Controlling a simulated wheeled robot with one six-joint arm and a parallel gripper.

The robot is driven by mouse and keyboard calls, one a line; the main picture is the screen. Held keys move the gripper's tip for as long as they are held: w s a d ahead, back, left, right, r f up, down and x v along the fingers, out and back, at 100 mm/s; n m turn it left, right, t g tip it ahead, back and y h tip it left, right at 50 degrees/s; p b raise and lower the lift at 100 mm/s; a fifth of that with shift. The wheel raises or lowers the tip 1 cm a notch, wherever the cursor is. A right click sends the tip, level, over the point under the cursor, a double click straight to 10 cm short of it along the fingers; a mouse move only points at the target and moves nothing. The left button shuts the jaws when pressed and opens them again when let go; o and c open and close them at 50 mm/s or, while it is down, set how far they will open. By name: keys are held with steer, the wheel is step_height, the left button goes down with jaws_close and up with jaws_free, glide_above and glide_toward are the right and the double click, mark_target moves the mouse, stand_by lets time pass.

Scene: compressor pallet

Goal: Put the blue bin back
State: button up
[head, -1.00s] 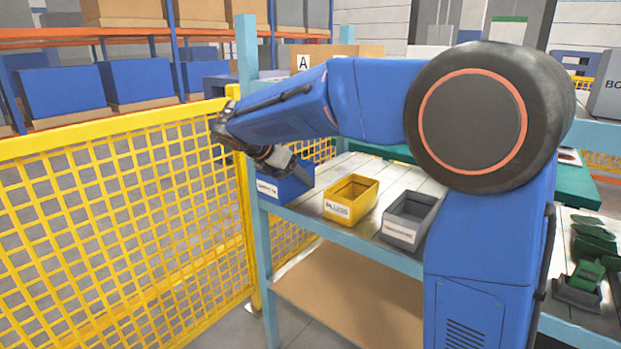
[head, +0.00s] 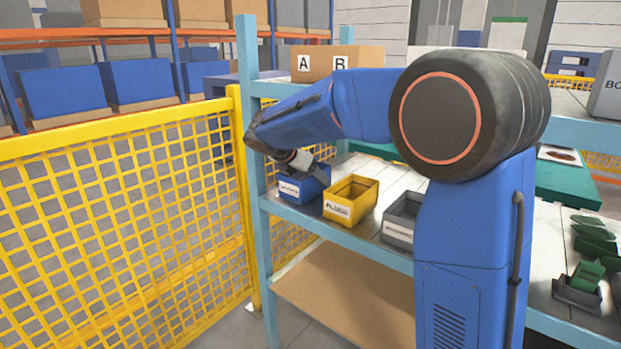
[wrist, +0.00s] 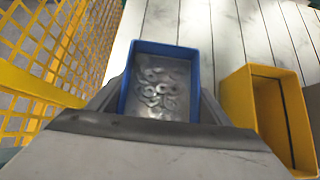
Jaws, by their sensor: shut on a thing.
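The blue bin (head: 303,188) with a white label is at the left end of the shelf (head: 300,216), left of the yellow bin (head: 350,199). I cannot tell whether its base touches the shelf. In the wrist view the blue bin (wrist: 165,47) is upright and holds several metal washers (wrist: 158,88). My gripper (head: 312,172) is shut on it, with a finger along each side wall in the wrist view. The yellow bin (wrist: 240,105) is to its right there, with a gap of bare boards between.
A grey bin (head: 399,224) stands right of the yellow bin, partly behind my arm. A yellow mesh fence (head: 120,205) and a light-blue post (head: 252,150) stand close on the left. A carton marked A and B (head: 320,62) is on the upper shelf.

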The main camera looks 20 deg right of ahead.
steer(key=shift+f, duration=0.1)
steer(key=o, duration=1.8)
steer(key=shift+f, duration=0.1)
steer(key=v, duration=1.2)
steer(key=shift+s+a, duration=0.1)
steer(key=shift+a, duration=0.05)
